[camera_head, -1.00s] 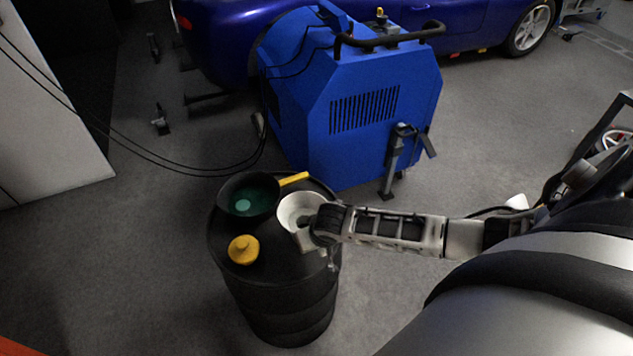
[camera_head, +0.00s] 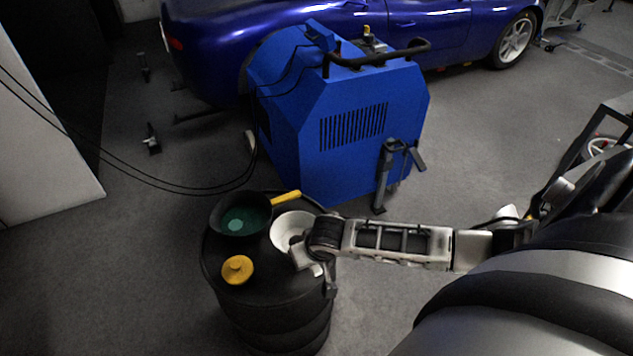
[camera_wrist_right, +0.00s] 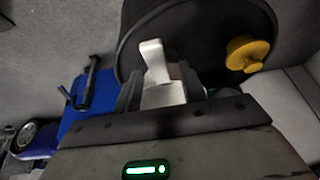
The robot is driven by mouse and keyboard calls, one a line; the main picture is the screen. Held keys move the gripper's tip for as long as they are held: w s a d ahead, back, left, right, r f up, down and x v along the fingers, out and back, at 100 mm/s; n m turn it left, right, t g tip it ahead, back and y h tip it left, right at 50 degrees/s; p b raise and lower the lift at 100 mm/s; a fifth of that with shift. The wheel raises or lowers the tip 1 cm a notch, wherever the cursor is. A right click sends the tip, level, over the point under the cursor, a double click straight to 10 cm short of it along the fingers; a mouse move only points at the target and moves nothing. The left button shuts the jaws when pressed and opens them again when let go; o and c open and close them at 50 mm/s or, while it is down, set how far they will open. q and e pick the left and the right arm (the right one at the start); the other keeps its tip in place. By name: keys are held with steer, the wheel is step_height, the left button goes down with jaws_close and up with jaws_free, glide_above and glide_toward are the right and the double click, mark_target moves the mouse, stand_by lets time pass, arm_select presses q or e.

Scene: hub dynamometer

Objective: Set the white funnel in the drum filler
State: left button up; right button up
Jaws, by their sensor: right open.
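The white funnel (camera_head: 284,233) is at the right side of the black drum's top (camera_head: 265,290), beside a dark green-lined bowl (camera_head: 240,215) with a yellow handle. I cannot tell whether its spout sits in an opening; the filler opening itself is not visible. My right gripper (camera_head: 312,266) is at the funnel's near right side and partly covers it. In the right wrist view, the open fingers (camera_wrist_right: 162,92) stand either side of a pale tab (camera_wrist_right: 155,68), apparently the funnel's. My left gripper is not in view.
A yellow cap (camera_head: 237,270) is on the drum top at the front left. A blue dynamometer cabinet (camera_head: 345,130) stands behind the drum, with a blue car (camera_head: 330,35) beyond. Black cables (camera_head: 130,170) run at the left.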

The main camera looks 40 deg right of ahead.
steer(key=p+v, duration=0.1)
steer(key=v, duration=0.6)
steer(key=shift+r, duration=0.15)
steer(key=s+a+f+n+t+y, duration=0.1)
steer(key=s+a+n+t+y, duration=0.2)
steer(key=a, duration=0.8)
steer(key=s+n+t, duration=0.2)
steer(key=s+t, duration=0.1)
steer(key=s, duration=0.1)
steer(key=shift+s+a+y, duration=0.25)
steer(key=shift+a+y, duration=0.15)
